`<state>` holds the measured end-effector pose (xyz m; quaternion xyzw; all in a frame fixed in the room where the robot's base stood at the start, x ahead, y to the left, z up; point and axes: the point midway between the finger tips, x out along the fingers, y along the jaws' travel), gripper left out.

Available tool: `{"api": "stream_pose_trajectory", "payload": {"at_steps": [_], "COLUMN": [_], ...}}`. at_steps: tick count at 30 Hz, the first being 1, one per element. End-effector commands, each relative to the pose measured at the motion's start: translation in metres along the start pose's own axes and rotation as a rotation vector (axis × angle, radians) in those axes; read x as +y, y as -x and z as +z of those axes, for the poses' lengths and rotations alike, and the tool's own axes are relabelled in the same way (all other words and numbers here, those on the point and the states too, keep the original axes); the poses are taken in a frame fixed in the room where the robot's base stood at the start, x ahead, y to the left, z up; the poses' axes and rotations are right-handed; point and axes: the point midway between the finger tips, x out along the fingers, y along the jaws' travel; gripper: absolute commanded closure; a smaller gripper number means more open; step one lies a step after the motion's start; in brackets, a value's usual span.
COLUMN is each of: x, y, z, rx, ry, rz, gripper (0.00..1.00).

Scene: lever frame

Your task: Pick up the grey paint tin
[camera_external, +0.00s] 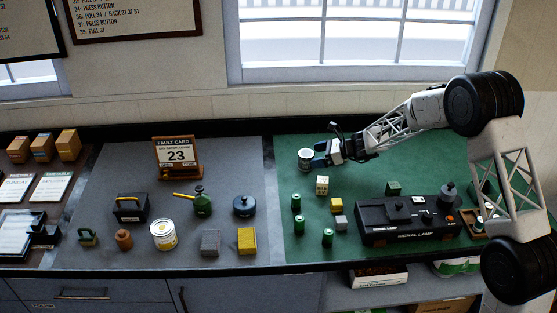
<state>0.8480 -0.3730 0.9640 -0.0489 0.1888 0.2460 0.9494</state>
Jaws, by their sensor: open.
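A small grey-white tin (305,155) stands at the back left of the green mat and looks like the grey paint tin. My gripper (318,156) is open and reaches in from the right, low over the mat. Its fingertips are right beside the tin. I cannot tell whether they are around it or touching it.
Several green cylinders (297,202), a cream block (322,185) and a black signal lamp box (405,220) stand on the green mat (280,170). A fault card stand (178,158), an oil can (202,203) and a yellow block (247,241) stand on the grey mat.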

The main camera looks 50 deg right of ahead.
Motion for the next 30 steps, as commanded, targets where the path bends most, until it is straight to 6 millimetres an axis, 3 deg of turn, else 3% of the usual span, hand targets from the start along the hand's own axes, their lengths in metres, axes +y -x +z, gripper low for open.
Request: {"api": "stream_pose_trajectory", "payload": {"at_steps": [7,18,30], "x": [0.001,0.001,0.001], "y": [-0.009,-0.046,-0.052], "z": [-0.002,-0.004,-0.003], "rx": [0.000,0.001,0.000], "ry": [-0.001,0.000,0.000], "rz": [0.001,0.001,0.000], "gripper": [0.08,0.08,0.08]}}
